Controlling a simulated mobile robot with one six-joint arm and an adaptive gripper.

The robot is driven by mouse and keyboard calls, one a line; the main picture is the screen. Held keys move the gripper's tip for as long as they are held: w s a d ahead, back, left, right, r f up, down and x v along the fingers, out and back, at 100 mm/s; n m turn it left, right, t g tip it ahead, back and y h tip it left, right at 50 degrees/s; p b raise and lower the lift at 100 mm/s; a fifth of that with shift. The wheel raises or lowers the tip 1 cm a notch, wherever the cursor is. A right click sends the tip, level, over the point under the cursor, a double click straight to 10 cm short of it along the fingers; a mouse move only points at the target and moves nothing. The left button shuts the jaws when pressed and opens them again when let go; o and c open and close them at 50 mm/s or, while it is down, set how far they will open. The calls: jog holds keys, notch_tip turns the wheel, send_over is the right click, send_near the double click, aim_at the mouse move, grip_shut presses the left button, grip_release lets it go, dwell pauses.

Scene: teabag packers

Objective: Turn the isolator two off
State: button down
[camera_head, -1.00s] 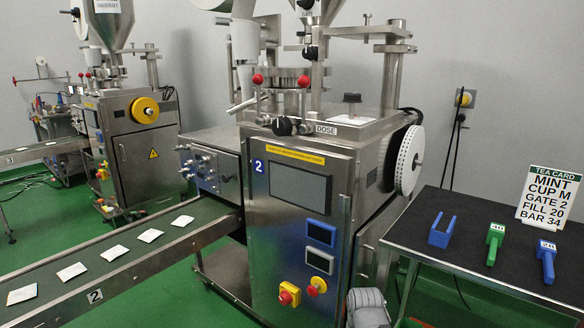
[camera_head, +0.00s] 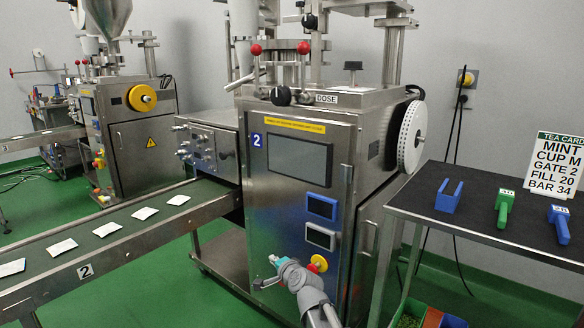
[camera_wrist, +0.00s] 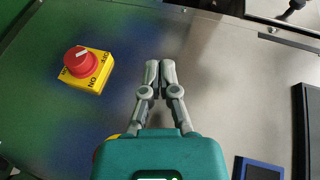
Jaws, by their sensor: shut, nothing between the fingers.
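The isolator two, a red rotary knob on a yellow block marked ON and OFF, shows at upper left in the wrist view (camera_wrist: 81,62). A pale mark crosses the knob; I cannot tell for certain which label it points to. In the head view the isolator is hidden behind my arm. My gripper (camera_wrist: 160,70) has its two grey fingers together, empty, to the right of the isolator and apart from it. In the head view my gripper (camera_head: 260,284) is in front of the lower front panel of machine two (camera_head: 275,220).
A conveyor (camera_head: 150,238) with several teabag packets runs to the left. A black-topped table (camera_head: 470,215) with a blue holder (camera_head: 448,196) stands at right.

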jog(key=w+a+r+m+t+h+b, duration=0.15)
jog(key=w+m+t+h+b, duration=0.4)
jog(key=m, duration=0.85)
jog(key=s+f+m+g+h+b, duration=0.2)
jog(key=f+m+h, duration=0.3)
jog(key=m, duration=0.4)
jog(key=s+f+m+g+h+b, duration=0.3)
jog(key=f+m+h, duration=0.3)
jog(key=f+m, duration=0.2)
jog(key=shift+a+f+m+g+b, duration=0.15)
jog(key=shift+a+m+g+b, duration=0.4)
jog(key=shift+m, duration=0.45)
jog(key=shift+w+d, duration=0.1)
jog(key=shift+d, duration=0.15)
jog(key=r+x, duration=0.1)
jog(key=x, duration=0.5)
jog(key=shift+w+d+r, duration=0.25)
jog(key=shift+d, duration=0.05)
jog(key=shift+r, duration=0.15)
